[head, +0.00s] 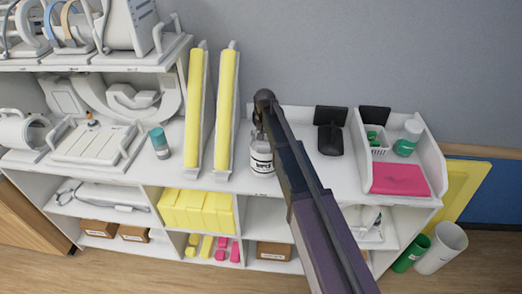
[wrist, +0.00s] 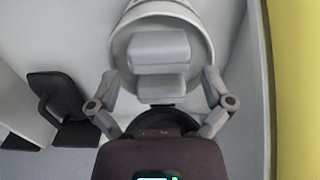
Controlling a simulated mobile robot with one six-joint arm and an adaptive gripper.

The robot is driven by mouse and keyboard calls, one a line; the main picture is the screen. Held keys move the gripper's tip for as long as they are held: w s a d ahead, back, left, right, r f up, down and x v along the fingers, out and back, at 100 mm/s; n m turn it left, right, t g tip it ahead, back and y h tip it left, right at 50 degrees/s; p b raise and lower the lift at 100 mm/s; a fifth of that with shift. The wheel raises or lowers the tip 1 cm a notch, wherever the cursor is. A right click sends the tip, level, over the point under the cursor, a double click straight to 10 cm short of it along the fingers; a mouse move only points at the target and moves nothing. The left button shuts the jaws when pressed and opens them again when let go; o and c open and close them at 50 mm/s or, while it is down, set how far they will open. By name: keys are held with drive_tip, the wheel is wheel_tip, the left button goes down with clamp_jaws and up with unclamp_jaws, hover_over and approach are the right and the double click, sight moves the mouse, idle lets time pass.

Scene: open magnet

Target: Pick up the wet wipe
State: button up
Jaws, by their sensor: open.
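A white round container with a dark printed label, which I take for the wet wipe (head: 261,161), stands on the white shelf top (head: 295,180), right of the yellow pads. My gripper (head: 258,132) points down just over it, and my arm hides part of its right side. In the wrist view my gripper (wrist: 160,82) is open, its two fingers spread left and right. The round white container (wrist: 122,42) is beyond and between the fingers. Pale grey blocky shapes cover its middle there. I cannot tell whether the fingers touch the container.
Two upright yellow pads (head: 226,110) stand close left of the container. A black stand (head: 330,138) is to its right. Farther right is a white tray (head: 437,172) with a pink pad (head: 398,179) and a green-lidded tub (head: 409,137). A teal-lidded tub (head: 160,143) stands left.

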sight(264, 143)
drive_tip(key=shift+s+f+b, duration=0.15)
drive_tip(key=shift+f+b, duration=1.35)
drive_tip(key=shift+f, duration=0.35)
drive_tip(key=shift+c, duration=0.2)
drive_tip(key=c, duration=0.7)
drive_tip(key=shift+r, duration=0.2)
wheel_tip(264, 143, up, 4)
drive_tip(key=p, duration=0.3)
drive_tip(key=shift+f+p, duration=0.25)
drive_tip(key=shift+p, duration=0.15)
drive_tip(key=s+d+r+p, duration=0.1)
drive_tip(key=s+d, duration=0.3)
drive_tip(key=s, duration=1.1)
drive_tip(key=shift+s, duration=0.25)
drive_tip(key=shift+r, duration=0.1)
